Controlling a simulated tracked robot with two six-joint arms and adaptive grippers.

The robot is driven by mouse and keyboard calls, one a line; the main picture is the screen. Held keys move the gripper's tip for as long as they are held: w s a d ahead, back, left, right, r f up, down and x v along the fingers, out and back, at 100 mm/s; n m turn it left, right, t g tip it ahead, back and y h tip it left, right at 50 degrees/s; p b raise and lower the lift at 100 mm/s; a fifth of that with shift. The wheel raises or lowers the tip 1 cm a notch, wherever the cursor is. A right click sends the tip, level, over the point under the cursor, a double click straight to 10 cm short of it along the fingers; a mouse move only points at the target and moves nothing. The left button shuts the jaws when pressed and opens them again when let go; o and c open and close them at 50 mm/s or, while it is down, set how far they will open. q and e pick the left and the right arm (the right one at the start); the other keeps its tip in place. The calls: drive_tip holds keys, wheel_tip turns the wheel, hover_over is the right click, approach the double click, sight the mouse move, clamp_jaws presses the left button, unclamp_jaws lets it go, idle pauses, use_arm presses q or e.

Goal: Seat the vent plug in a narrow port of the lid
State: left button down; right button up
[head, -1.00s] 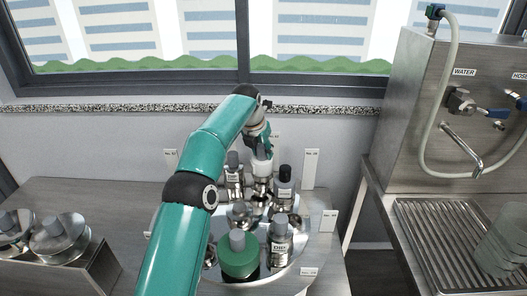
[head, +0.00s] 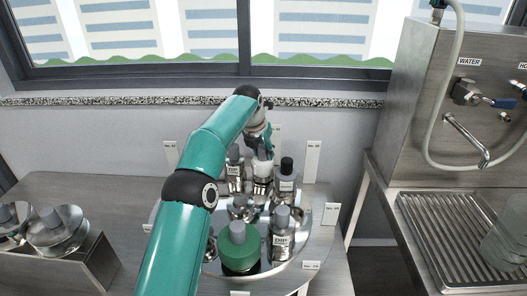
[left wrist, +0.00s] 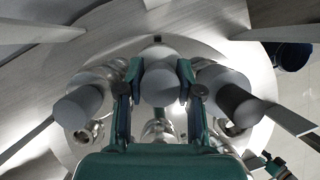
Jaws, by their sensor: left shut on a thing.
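My left gripper (head: 262,152) reaches over the back of a round metal tray (head: 310,250). It is shut on a pale, round-topped piece (head: 262,168), which stands upright among the bottles. In the left wrist view its grey top (left wrist: 160,84) sits between the two green fingers. I cannot tell whether this piece is the vent plug. No lid with narrow ports can be made out clearly. A green-topped vessel (head: 238,248) with a grey knob stands at the tray's front. My right gripper is not in view.
Bottles flank the held piece closely: a grey-capped one (head: 233,170) on the left and a black-capped one (head: 286,178) on the right. Another grey-capped bottle (head: 281,238) stands in front. Upright label cards (head: 312,162) ring the tray. A metal sink (head: 450,235) is at right.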

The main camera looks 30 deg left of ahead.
use_arm(q)
drive_tip(key=shift+f, duration=0.1)
idle(0.5)
drive_tip(key=c, duration=0.7)
unclamp_jaws()
drive_tip(key=v, duration=1.1)
drive_tip(key=shift+s+r, duration=0.15)
drive_tip(key=shift+r, duration=0.25)
